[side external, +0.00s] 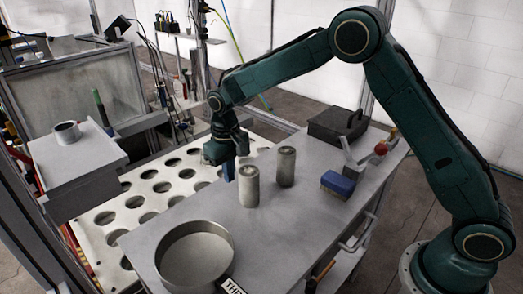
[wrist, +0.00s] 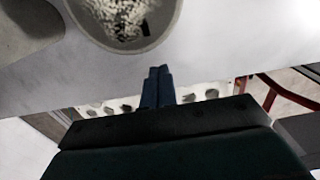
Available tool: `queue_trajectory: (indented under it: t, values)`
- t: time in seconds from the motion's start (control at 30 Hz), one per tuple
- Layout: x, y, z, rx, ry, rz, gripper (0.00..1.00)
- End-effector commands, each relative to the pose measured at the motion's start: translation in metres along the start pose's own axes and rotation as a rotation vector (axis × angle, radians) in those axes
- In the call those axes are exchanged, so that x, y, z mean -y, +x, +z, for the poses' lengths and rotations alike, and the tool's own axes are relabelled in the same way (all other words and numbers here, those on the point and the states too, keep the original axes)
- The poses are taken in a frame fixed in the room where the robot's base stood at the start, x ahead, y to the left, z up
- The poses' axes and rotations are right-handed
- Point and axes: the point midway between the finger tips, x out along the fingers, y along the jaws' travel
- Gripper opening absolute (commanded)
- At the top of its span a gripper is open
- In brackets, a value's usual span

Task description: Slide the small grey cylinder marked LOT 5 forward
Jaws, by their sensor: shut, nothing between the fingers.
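No LOT 5 marking is readable on either. My gripper (side external: 229,176) is pointed down just left of the larger cylinder, its fingers shut and empty. In the wrist view the shut fingers (wrist: 158,84) are below a round grey cylinder with a speckled top (wrist: 122,22), with a small gap between them. Part of another grey rounded thing (wrist: 28,28) shows at the upper left.
A round metal pan (side external: 195,258) is at the table's front left. A blue block (side external: 338,184), a toggle clamp with a red knob (side external: 380,149) and a dark box (side external: 338,124) are to the right. A white plate with holes (side external: 150,186) lies beyond the table's left edge.

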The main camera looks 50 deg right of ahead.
Motion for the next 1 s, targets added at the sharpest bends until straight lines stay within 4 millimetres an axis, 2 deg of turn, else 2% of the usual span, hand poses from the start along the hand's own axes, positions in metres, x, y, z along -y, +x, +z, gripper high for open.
queue_trajectory:
  t: [0.2,0.43,1.0]
  values:
    - [0.0,-0.004,0.021,-0.001,-0.001,0.0,0.0]
    - [0.0,-0.004,0.034,-0.001,-0.001,0.001,0.0]
    - [0.0,-0.004,0.039,-0.002,-0.001,0.0,0.0]
